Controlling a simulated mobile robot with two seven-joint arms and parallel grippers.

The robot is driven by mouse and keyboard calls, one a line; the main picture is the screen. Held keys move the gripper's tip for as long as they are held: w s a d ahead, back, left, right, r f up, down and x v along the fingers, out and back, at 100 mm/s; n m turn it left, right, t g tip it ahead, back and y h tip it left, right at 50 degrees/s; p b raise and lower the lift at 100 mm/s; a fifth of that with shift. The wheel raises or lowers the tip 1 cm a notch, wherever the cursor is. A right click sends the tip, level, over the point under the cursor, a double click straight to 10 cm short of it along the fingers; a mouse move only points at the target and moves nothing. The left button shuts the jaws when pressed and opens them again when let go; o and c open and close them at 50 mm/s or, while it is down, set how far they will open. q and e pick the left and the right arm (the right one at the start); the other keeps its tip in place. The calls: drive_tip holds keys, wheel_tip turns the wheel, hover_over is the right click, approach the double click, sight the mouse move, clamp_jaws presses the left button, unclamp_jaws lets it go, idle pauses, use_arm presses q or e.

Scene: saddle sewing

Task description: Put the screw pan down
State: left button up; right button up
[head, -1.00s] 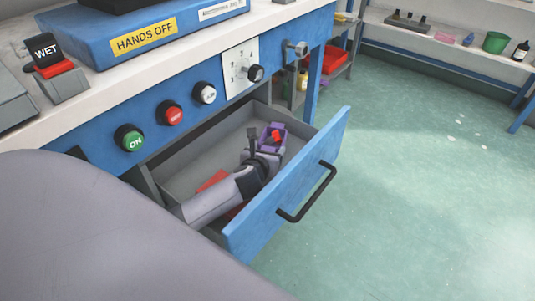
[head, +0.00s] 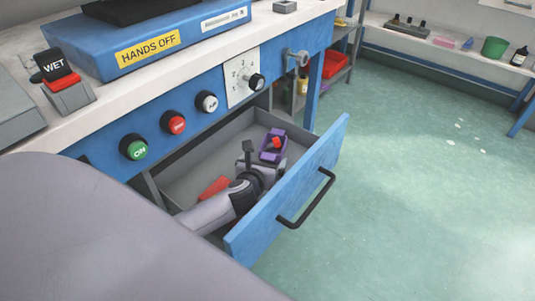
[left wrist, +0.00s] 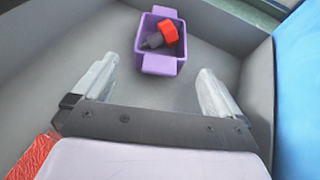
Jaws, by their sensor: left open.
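The screw pan is a small purple tray (head: 263,154) with a red and dark piece in it. It sits on the grey floor of the open drawer (head: 205,152), towards the far end. It also shows in the left wrist view (left wrist: 160,65), upright beyond my fingers. My left gripper (head: 264,164) is inside the drawer, just on the near side of the pan. In the left wrist view its two pale fingers are spread wide with nothing between them, apart from the pan. My right gripper is not in view.
The drawer's blue front (head: 300,190) with a black handle (head: 308,200) stands right of my left arm. A red item (head: 214,187) lies in the drawer near my arm. Buttons and a dial (head: 243,78) line the bench front above. The green floor at right is clear.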

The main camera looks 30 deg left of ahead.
use_arm(q)
drive_tip(key=v, duration=0.2)
drive_tip(key=shift+s+d+r+p, duration=0.1)
drive_tip(key=shift+s+r+p, duration=0.15)
drive_tip(key=shift+p, duration=0.15)
drive_tip(key=shift+s+d+r, duration=0.1)
drive_tip(key=shift+s+r, duration=0.05)
drive_tip(key=shift+s, duration=0.3)
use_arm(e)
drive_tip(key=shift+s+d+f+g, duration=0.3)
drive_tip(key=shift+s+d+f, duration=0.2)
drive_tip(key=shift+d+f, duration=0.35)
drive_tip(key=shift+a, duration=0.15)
